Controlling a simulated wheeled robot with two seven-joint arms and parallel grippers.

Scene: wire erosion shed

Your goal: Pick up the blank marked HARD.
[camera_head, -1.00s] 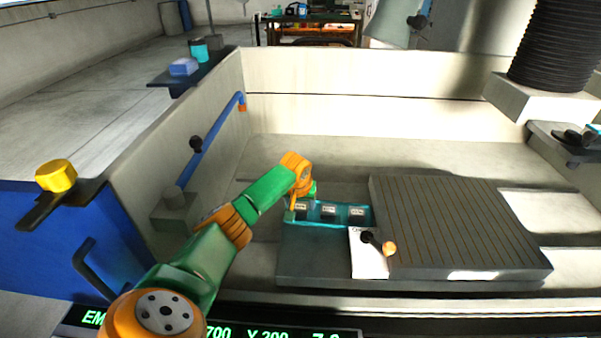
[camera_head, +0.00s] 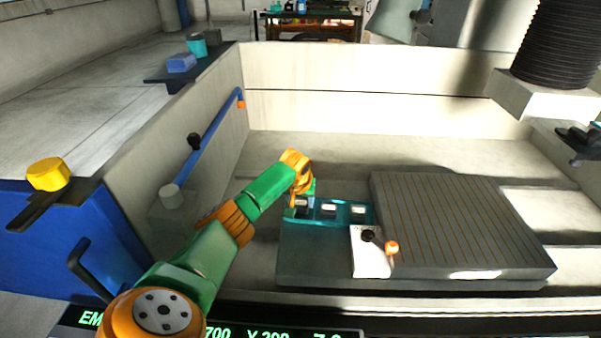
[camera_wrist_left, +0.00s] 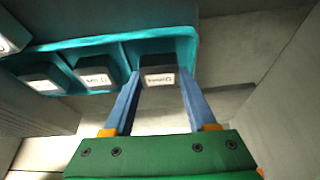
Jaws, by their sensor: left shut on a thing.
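A teal tray (camera_head: 344,213) holds three dark blanks with white labels, each in its own compartment. My left gripper (camera_wrist_left: 159,82) points down into the compartment at the tray's left end in the head view. Its blue fingers are shut on the blank there (camera_wrist_left: 158,73), one on each side. This blank still sits in its compartment. Its label is turned and too small to read for sure. My right gripper is not in view.
A grey slotted block (camera_head: 450,225) stands right of the tray. A white plate (camera_head: 370,255) with a black knob and an orange knob is in front. A blue pipe (camera_head: 210,140) runs along the tank's left wall. Bare tank floor lies behind the tray.

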